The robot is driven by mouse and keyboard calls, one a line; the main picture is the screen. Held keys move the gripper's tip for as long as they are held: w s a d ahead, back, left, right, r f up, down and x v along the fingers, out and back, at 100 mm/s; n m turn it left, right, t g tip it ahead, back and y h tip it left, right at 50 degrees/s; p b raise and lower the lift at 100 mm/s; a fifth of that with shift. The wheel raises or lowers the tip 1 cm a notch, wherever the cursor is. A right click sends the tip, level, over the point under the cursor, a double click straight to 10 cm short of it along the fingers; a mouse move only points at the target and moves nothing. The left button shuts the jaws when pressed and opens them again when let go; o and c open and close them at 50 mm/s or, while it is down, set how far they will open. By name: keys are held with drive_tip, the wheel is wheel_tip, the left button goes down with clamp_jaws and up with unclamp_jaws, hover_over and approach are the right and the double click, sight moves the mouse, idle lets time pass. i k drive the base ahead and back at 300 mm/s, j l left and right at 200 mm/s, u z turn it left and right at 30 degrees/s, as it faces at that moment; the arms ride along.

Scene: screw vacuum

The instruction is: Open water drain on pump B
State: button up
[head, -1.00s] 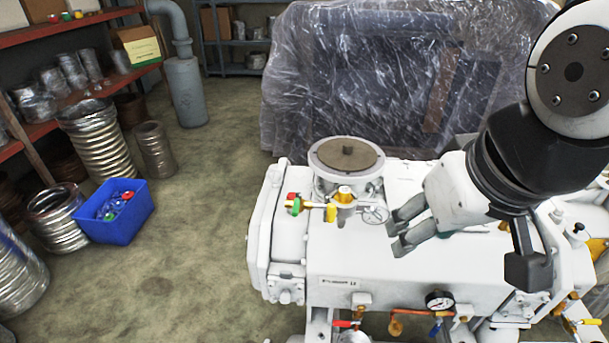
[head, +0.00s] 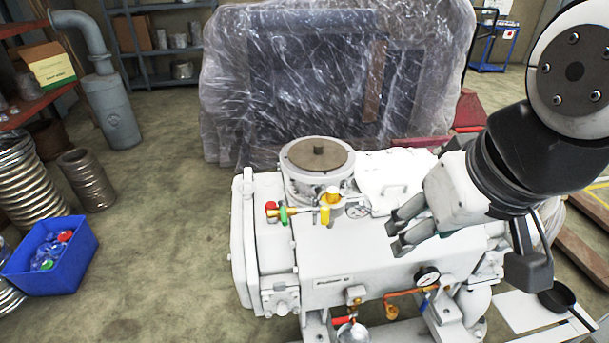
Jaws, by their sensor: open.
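A white screw vacuum pump (head: 365,255) stands at the lower middle of the head view. Its front label (head: 330,281) is too small to read fully. On its front underside are a red-handled valve (head: 342,321), an orange pipe (head: 400,294) and a blue-handled valve (head: 423,304) below a pressure gauge (head: 427,277). On top sit valves with red and green handles (head: 278,212) beside yellow fittings (head: 328,205). I cannot tell for sure which valve is the water drain. My gripper (head: 396,232) is open and empty, in front of the pump's top in the picture.
A plastic-wrapped machine (head: 330,75) stands behind the pump. A blue bin (head: 65,262) with parts and metal coil ducts (head: 87,180) stand at left. A dark pan (head: 558,300) is at the lower right. The floor (head: 165,200) left of the pump is clear.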

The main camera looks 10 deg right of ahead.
sight(344, 318)
drive_tip(key=k+j+z, duration=0.1)
drive_tip(key=j+z, duration=0.3)
drive_tip(key=k+j+z, duration=0.2)
drive_tip(key=z, duration=0.15)
drive_tip(key=k+j+z, duration=0.2)
drive_tip(key=j+z, duration=0.2)
